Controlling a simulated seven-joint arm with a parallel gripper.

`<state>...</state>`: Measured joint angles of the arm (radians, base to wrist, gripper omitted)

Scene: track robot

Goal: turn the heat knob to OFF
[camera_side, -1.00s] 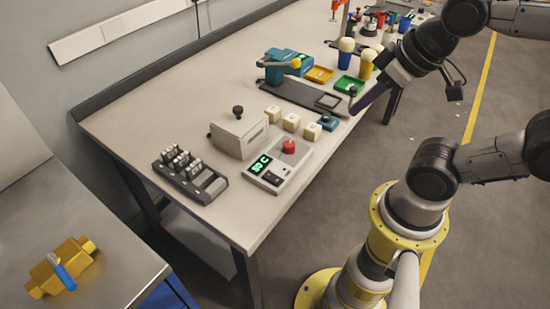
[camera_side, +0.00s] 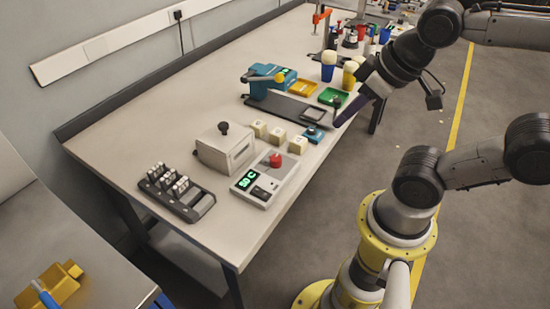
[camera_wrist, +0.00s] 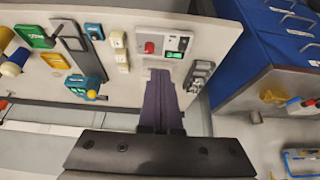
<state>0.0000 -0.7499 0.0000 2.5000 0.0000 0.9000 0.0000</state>
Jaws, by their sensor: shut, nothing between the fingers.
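The heat knob, a red knob (camera_side: 275,160), stands on a pale control box (camera_side: 283,180) near the bench's front edge. The box has a green lit display (camera_side: 248,183) with small digits and a C; the digits are hard to read. In the wrist view the red knob (camera_wrist: 149,47) is beyond and left of the fingertips, with the display (camera_wrist: 182,43) to its right. My gripper (camera_side: 337,122) has purple fingers, shut and empty. In the side view it is right of and behind the box, apart from the knob. I cannot read any OFF mark.
A boxy unit with a black knob (camera_side: 224,145) is left of the control box. Cream blocks (camera_side: 277,135) and a blue button (camera_side: 314,135) stand behind it. A dark switch rack (camera_side: 177,194) is at the front left. A teal device (camera_side: 265,80) sits farther back.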

